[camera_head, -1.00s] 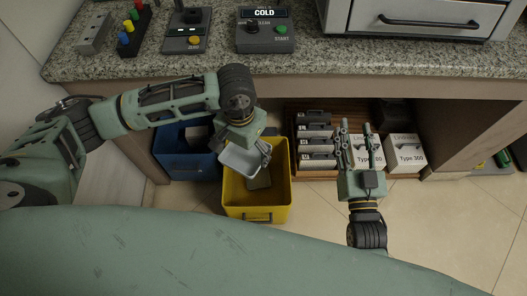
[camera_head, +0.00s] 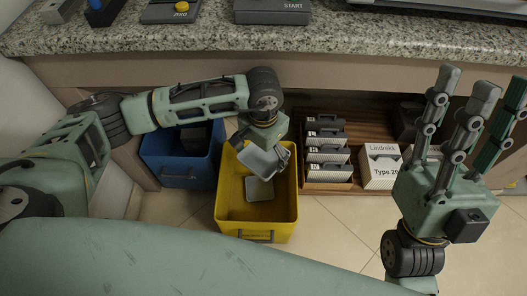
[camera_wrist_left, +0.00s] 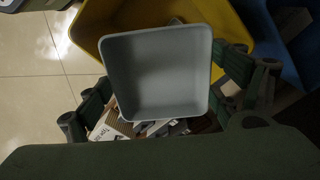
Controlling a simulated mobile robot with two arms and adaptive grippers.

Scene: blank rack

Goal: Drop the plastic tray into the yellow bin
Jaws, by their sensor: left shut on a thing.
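A light grey square plastic tray (camera_head: 262,161) is held by my left gripper (camera_head: 275,160), which is shut on it above the yellow bin (camera_head: 257,221). In the left wrist view the tray (camera_wrist_left: 157,72) sits between the fingers of my left gripper (camera_wrist_left: 160,100), with part of the yellow bin (camera_wrist_left: 238,30) behind it. Another light grey tray (camera_head: 260,189) lies inside the yellow bin. My right gripper (camera_head: 472,105) is raised at the right, its fingers spread apart with nothing between them.
A blue bin (camera_head: 180,172) stands left of the yellow bin. Right of it, a wooden shelf (camera_head: 330,186) holds several dark-and-white binders (camera_head: 327,150) and white boxes (camera_head: 381,168). The granite counter (camera_head: 190,42) overhangs behind. Tiled floor is free at the front.

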